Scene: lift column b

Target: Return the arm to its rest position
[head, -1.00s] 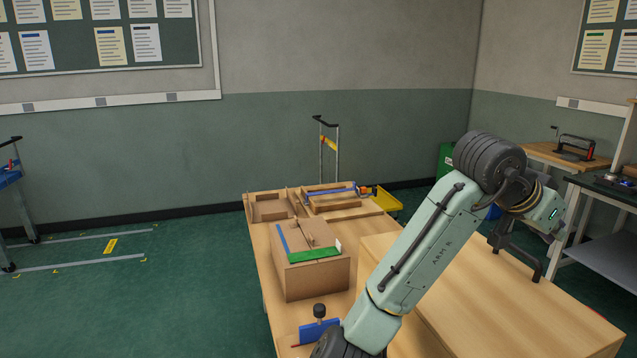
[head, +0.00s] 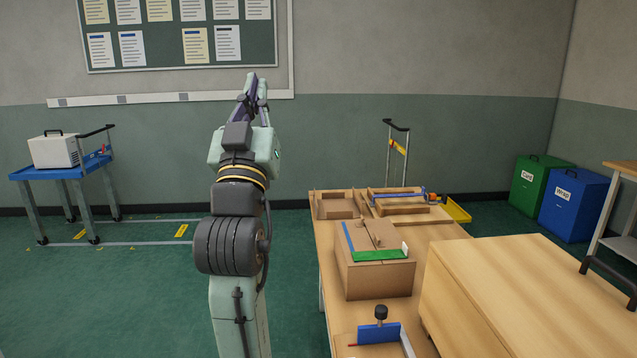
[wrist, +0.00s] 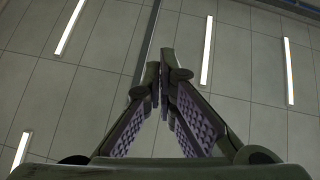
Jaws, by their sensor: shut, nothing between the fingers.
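My arm stands upright left of the workbench in the head view, with its gripper (head: 254,84) at the top, pointing up in front of the wall. The gripper is clear of the bench and touches nothing. In the wrist view my gripper (wrist: 165,75) shows its two fingers leaning together toward their tips, with nothing held between them. Behind the fingers is only the ceiling with its strip lights.
The workbench (head: 450,232) carries a cardboard box (head: 380,280), a blue clamp-like tool (head: 378,333) and a large wooden block (head: 520,290). A blue cart (head: 60,172) stands at the left. Green (head: 535,185) and blue (head: 572,203) bins stand at the right. Floor left of the bench is open.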

